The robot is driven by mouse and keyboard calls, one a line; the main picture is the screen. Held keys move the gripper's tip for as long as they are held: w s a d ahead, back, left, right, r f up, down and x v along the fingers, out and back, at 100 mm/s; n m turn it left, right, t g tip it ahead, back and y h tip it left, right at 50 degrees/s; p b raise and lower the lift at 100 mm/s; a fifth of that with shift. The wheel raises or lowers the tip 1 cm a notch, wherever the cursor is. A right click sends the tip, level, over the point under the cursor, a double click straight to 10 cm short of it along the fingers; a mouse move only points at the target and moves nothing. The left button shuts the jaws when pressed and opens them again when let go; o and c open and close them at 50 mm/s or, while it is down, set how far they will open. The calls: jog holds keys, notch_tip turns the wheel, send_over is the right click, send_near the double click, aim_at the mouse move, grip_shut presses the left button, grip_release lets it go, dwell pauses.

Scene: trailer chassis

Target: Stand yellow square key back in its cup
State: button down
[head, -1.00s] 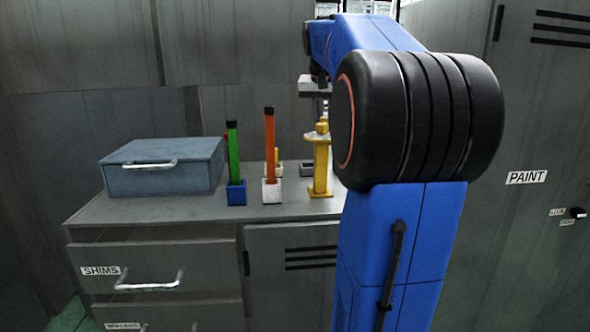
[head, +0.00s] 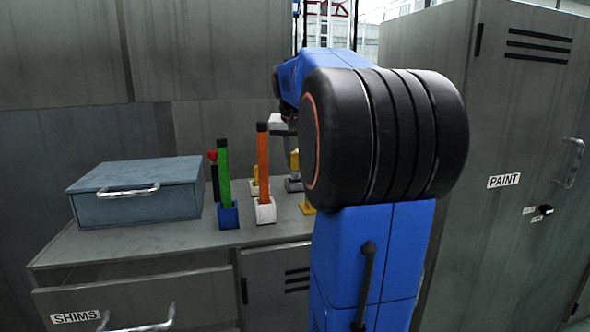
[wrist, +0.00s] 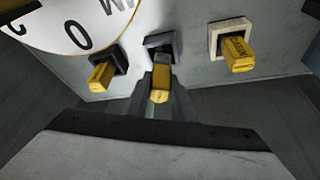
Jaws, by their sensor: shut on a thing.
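In the wrist view, my gripper (wrist: 160,100) is shut on a yellow square key (wrist: 160,85), seen nearly end-on. A grey square cup (wrist: 161,42) lies right behind the key; I cannot tell whether the key's foot is inside it. In the head view, my arm hides most of the gripper. A yellow piece (head: 295,160) shows above a grey cup (head: 293,184) beside my arm.
Yellow keys stand in a dark cup (wrist: 102,75) at left and a cream cup (wrist: 238,52) at right. A white dial (wrist: 75,20) is close by. Green (head: 224,175) and orange (head: 263,165) keys stand in front. A blue-grey box (head: 140,190) sits left.

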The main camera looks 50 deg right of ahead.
aim_at(295, 169)
jog(key=shift+f, duration=1.55)
jog(key=shift+f, duration=0.1)
jog(key=c, duration=1.5)
grip_release()
jog(key=shift+c, duration=0.2)
jog(key=v, duration=1.2)
jog(key=shift+d, duration=0.1)
